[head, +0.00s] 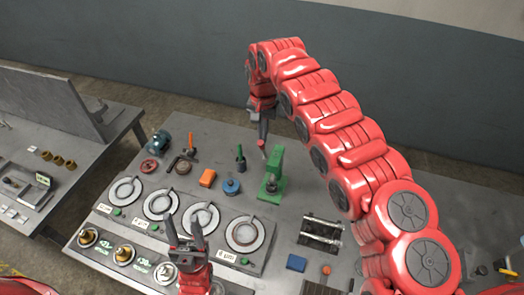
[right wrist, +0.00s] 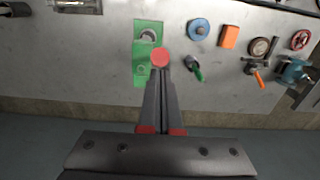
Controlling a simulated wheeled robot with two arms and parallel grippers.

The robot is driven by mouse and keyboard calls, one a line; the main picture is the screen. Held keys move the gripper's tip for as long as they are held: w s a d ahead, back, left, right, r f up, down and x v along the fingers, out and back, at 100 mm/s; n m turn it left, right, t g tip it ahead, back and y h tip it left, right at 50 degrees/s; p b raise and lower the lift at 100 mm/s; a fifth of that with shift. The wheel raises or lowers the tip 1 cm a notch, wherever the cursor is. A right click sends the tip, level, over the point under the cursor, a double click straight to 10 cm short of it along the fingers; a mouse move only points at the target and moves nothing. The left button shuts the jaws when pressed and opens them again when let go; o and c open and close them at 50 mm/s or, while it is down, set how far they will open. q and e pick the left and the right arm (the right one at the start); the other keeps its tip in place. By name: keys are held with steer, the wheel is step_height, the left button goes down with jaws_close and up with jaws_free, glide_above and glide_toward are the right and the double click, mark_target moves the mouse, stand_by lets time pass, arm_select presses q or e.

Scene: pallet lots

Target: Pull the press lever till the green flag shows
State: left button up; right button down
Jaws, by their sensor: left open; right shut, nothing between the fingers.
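The green press (head: 274,172) stands toward the back of the grey table in the head view. It also shows in the right wrist view (right wrist: 143,72). A red round knob (right wrist: 160,57), apparently the lever's end, shows right at the fingertips of my right gripper (right wrist: 161,72). Contact cannot be told. My right gripper (head: 263,136) is shut and empty, pointing down just behind the press. I cannot make out a raised green flag. My left gripper (head: 183,224) is open and empty, low over the front row of round dials.
Several round dial plates (head: 161,204) line the table front. An orange block (head: 207,178), a blue round part (head: 231,187) and a dark-and-green tool (head: 240,160) lie left of the press. A dark rail fixture (head: 320,233) is to its right. Bare table lies between.

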mark_target(260, 141)
steer(key=shift+s+f, duration=0.2)
steer(key=shift+s, duration=0.2)
steer(key=shift+s+b, duration=0.1)
steer(key=shift+b, duration=0.2)
steer(key=shift+s+f, duration=0.1)
steer(key=shift+s, duration=0.1)
steer(key=shift+s+a+f+b, duration=0.2)
steer(key=shift+s+b, duration=0.1)
steer(key=shift+s, duration=0.3)
steer(key=shift+s+a+f+p, duration=0.2)
steer(key=shift+s+p, duration=0.25)
steer(key=shift+p, duration=0.25)
steer(key=shift+s+a+f, duration=0.1)
steer(key=shift+s+f, duration=0.1)
steer(key=shift+s, duration=0.1)
